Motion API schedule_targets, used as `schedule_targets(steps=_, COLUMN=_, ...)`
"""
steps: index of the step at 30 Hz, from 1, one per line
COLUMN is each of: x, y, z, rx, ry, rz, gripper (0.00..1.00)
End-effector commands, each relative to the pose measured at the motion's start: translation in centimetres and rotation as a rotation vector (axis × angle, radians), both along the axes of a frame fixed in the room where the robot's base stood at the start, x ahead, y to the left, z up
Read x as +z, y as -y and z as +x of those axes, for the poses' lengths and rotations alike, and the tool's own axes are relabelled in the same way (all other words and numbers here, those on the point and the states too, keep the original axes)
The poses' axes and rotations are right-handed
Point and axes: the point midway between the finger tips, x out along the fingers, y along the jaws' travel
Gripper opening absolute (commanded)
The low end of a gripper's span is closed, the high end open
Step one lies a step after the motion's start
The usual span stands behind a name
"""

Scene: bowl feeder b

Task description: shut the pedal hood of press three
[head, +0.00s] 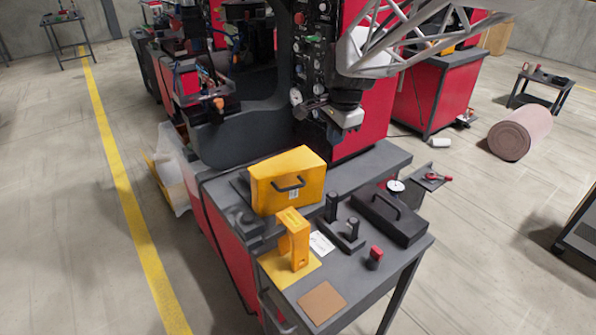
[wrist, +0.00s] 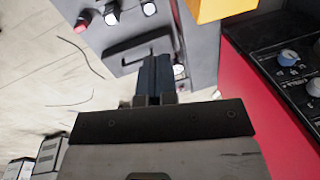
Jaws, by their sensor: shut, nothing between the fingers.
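My gripper (wrist: 154,62) is in the wrist view, its dark fingers together with nothing between them. In the head view I cannot clearly pick out its fingertips. A yellow box-shaped cover (head: 272,192) with a black handle stands on the grey bench in the head view. In front of it is a smaller upright yellow fixture (head: 298,243) on a yellow plate. No label marks press three, and I cannot tell which yellow part, if any, is the pedal hood. A yellow edge (wrist: 222,9) shows at the top of the wrist view, apart from my fingers.
The bench (head: 398,157) also bears a black case (head: 390,220), a red-topped knob (head: 375,255) and a brown pad (head: 322,302). A red roll (head: 519,134) lies on the floor at right. A panel with knobs (wrist: 290,57) is at right in the wrist view.

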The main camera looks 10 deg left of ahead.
Motion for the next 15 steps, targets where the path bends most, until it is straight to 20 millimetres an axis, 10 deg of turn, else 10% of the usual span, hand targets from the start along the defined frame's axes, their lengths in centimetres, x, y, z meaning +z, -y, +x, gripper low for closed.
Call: schedule_targets(steps=15, x=3.0, y=9.1, z=-10.5, rx=0.282, ry=0.066, rz=-0.069, gripper=0.00)
